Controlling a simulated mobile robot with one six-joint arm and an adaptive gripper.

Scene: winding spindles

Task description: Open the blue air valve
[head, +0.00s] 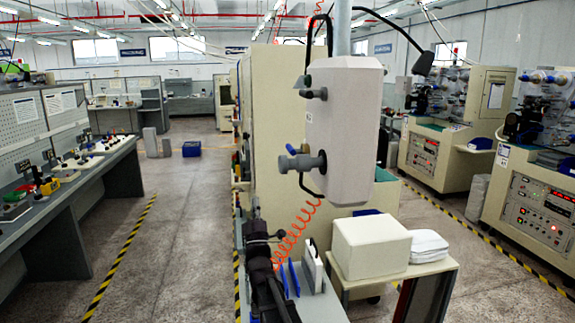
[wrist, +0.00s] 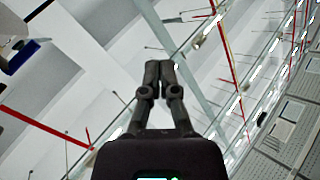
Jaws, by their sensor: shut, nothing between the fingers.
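The blue air valve handle (head: 291,149) is a small blue lever end on a grey valve body (head: 301,162). The valve sticks out from the left side of a pale upright box (head: 345,130) in the head view. In the wrist view my gripper (wrist: 159,64) has its two dark fingers together with nothing between them. It points up toward the ceiling in that picture, and no finger touches anything. A blue piece (wrist: 22,55) shows at the upper left of the wrist view; I cannot tell whether it is the valve. Dark parts of my arm seem to show low in the head view, below the valve.
An orange coiled hose (head: 297,235) hangs below the pale box. A cream box (head: 370,248) and white cloths (head: 428,246) lie on a small table at right. A grey workbench (head: 100,165) stands at left, machines (head: 535,190) at right. The left aisle floor (head: 185,220) is open.

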